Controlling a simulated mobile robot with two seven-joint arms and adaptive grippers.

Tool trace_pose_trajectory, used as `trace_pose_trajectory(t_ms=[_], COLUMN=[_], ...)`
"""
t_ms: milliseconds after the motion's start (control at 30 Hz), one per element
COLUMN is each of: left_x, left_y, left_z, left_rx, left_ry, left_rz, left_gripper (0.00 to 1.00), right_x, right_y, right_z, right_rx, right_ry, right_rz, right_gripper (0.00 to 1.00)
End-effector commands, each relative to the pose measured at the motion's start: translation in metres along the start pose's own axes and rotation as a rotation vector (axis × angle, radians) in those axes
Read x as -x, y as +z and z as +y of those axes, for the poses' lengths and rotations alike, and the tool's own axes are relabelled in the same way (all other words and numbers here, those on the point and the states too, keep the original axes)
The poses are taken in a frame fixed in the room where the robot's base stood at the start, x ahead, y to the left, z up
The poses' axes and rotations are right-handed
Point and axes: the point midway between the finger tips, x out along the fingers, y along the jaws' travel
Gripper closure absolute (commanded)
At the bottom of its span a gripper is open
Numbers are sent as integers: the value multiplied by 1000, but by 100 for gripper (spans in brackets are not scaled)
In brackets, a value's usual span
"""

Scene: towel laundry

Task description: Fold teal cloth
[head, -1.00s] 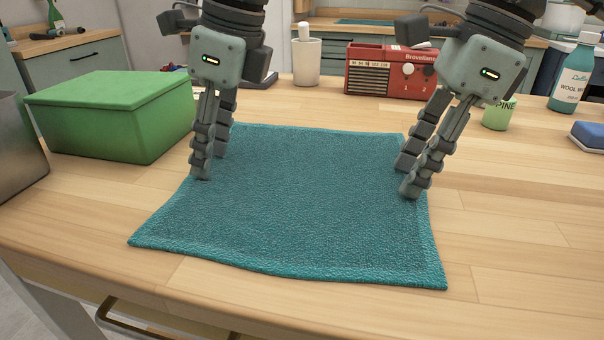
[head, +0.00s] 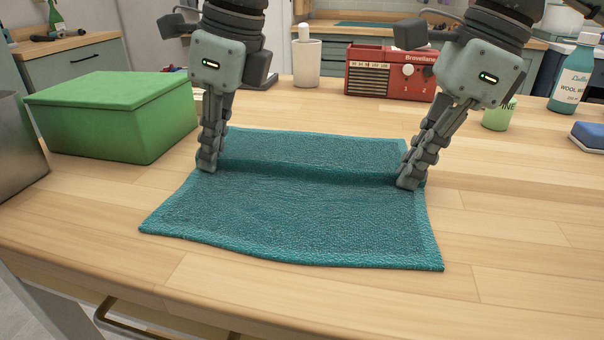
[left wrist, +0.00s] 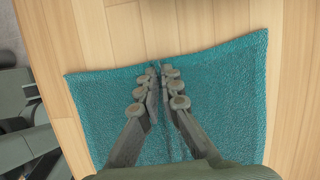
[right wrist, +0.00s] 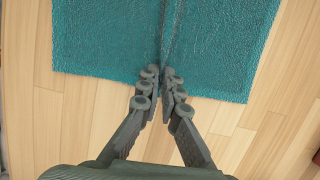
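The teal cloth (head: 290,215) lies on the wooden table, with a raised ridge running across it between my two grippers. It also shows in the left wrist view (left wrist: 225,100) and the right wrist view (right wrist: 105,40). My left gripper (head: 206,166) is shut on the cloth's left edge, at the left end of the ridge. My right gripper (head: 408,182) is shut on the cloth's right edge, at the right end. In both wrist views the fingers are close together with a pinched crease of cloth at the tips.
A green lidded box (head: 115,110) stands left of the cloth. A red radio (head: 385,70), a white container (head: 307,62) and a green cup (head: 497,117) stand behind. A teal bottle (head: 577,75) and a blue sponge (head: 590,137) are at right. The front table area is clear.

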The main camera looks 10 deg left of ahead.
Motion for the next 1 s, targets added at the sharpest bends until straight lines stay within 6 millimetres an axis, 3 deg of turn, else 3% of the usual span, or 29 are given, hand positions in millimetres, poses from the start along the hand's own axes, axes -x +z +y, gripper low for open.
trace_pose_trajectory(t_ms=[467,1000], left_x=[0,41], left_y=[0,13], left_z=[0,0], left_rx=[-1,0], left_ry=[3,1], left_rz=[-1,0], left_gripper=[100,100], right_x=[0,41], right_y=[0,13], right_z=[0,0], right_rx=[0,0], right_ry=[3,1], right_rz=[3,1], right_gripper=[100,100])
